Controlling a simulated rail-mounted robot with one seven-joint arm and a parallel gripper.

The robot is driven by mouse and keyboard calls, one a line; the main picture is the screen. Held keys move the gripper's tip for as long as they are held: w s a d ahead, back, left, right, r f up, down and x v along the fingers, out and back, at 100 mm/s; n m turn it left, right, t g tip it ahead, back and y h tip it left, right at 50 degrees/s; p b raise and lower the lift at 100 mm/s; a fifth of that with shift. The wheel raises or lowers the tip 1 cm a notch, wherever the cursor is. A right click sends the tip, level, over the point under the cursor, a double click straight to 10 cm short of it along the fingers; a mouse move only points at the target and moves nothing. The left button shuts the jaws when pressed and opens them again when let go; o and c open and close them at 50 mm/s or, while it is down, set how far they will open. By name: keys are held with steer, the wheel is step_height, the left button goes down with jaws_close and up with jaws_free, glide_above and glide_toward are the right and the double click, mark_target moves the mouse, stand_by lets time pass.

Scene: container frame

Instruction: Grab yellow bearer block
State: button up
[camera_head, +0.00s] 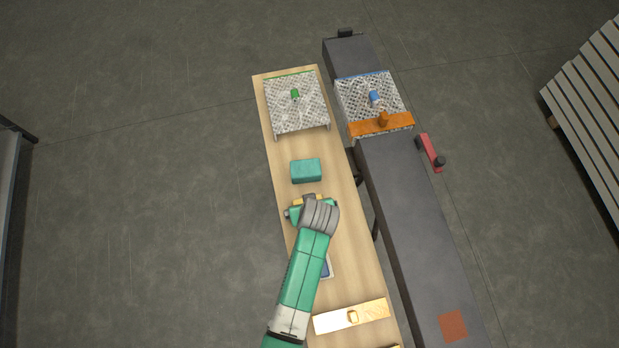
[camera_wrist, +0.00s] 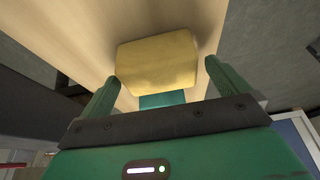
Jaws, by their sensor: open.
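The yellow bearer block (camera_wrist: 158,60) is a plain yellow block on the wooden table, in the upper middle of the wrist view. My gripper (camera_wrist: 161,80) is open, with one green finger to each side of the block in the picture. I see no finger touching it. In the head view my gripper (camera_head: 299,209) is over the middle of the table, mostly covered by my grey wrist.
A teal block (camera_head: 306,170) lies just beyond the yellow one. Farther back is a perforated plate (camera_head: 296,104) with a green piece. A golden bar with a knob (camera_head: 350,316) lies nearer. A dark rail (camera_head: 410,210) on the right bears another plate and an orange bar (camera_head: 381,124).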

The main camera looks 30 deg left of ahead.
steer(key=shift+x, duration=1.2)
steer(key=c, duration=0.9)
steer(key=shift+r, duration=0.55)
steer(key=r, duration=0.1)
steer(key=s+r, duration=0.1)
steer(key=shift+a+r+p, duration=0.1)
steer(key=shift+r+p, duration=0.25)
steer(key=shift+p, duration=0.05)
steer(key=s+a, duration=0.1)
steer(key=s, duration=0.4)
steer(key=s+a+r, duration=0.1)
steer(key=s, duration=0.3)
steer(key=s+a+p, duration=0.1)
steer(key=s, duration=0.4)
steer(key=shift+s+r, duration=0.15)
steer(key=shift+s, duration=0.2)
